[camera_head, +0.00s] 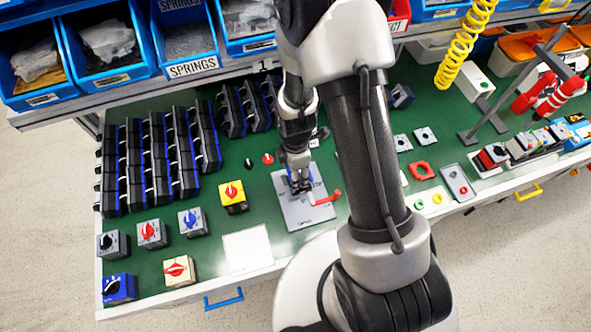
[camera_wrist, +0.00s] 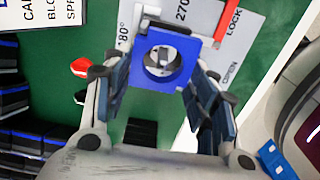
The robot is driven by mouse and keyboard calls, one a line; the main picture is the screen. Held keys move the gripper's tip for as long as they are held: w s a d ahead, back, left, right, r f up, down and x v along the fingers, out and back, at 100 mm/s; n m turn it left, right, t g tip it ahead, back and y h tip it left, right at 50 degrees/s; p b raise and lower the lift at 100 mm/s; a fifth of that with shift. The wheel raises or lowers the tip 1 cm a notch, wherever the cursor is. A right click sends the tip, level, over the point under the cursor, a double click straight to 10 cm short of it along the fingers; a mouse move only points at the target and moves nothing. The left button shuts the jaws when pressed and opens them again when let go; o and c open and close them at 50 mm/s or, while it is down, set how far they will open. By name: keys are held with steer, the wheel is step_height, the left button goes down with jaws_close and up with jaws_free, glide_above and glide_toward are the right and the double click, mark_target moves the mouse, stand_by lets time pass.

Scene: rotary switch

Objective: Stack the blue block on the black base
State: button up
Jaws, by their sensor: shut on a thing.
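The blue block (camera_wrist: 187,52), a square frame with a round hole, sits between the fingers of my gripper (camera_wrist: 158,76) in the wrist view. My gripper is shut on it, over a grey plate (camera_wrist: 212,18) printed with angle marks, LOCK and OPEN. Black parts (camera_wrist: 150,24), probably of the black base, stick out past the block's upper edge. Most of the base is hidden, and I cannot tell whether the block touches it. In the head view my gripper (camera_head: 299,178) points down at the grey plate (camera_head: 300,215), and the block is barely visible.
A red handle (camera_head: 327,198) lies at the plate's right side. A yellow switch box (camera_head: 233,197) and other switch boxes stand to the left, with rows of black modules (camera_head: 150,160) behind. A white square (camera_head: 247,249) lies at the front. Blue bins (camera_head: 105,40) line the back.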

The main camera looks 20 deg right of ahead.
steer(key=shift+f, duration=0.3)
steer(key=o, duration=1.1)
steer(key=shift+r, duration=0.1)
step_height(320, 180, up, 12)
